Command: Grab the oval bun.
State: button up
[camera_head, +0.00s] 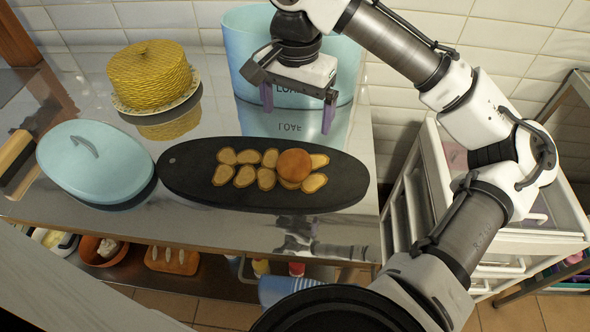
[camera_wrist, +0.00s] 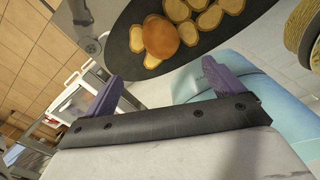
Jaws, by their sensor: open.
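A brown, rounded bun (camera_head: 294,165) lies on top of several pale bread slices on a dark oval board (camera_head: 340,192). It looks nearly round from here. In the wrist view the bun (camera_wrist: 161,38) shows at the top, on the board (camera_wrist: 185,62) with the slices around it. My gripper (camera_head: 297,108) is open and empty, pointing down, above and behind the board in front of the blue bin. In the wrist view its two purple fingers (camera_wrist: 162,76) stand wide apart, with the bun beyond them and not touching.
A light blue bin marked LOAF (camera_head: 245,50) stands behind my gripper. A yellow woven cake-like thing (camera_head: 150,75) on a plate and a light blue oval lid (camera_head: 95,160) are to the left. A scored loaf (camera_head: 172,260) lies on the lower shelf. A white drawer cart (camera_head: 430,180) stands right.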

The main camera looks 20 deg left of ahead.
send_over(294, 157)
jog(key=f, duration=0.7)
jog(key=shift+d, duration=0.2)
jog(key=shift+s+a+f+p, duration=0.1)
jog(key=shift+f+p, duration=0.25)
jog(key=shift+f, duration=1.3)
jog(key=shift+a+f+p, duration=0.1)
jog(key=shift+f+p, duration=0.25)
jog(key=shift+f, duration=1.25)
jog(key=c, duration=1.1)
jog(key=shift+r, duration=0.1)
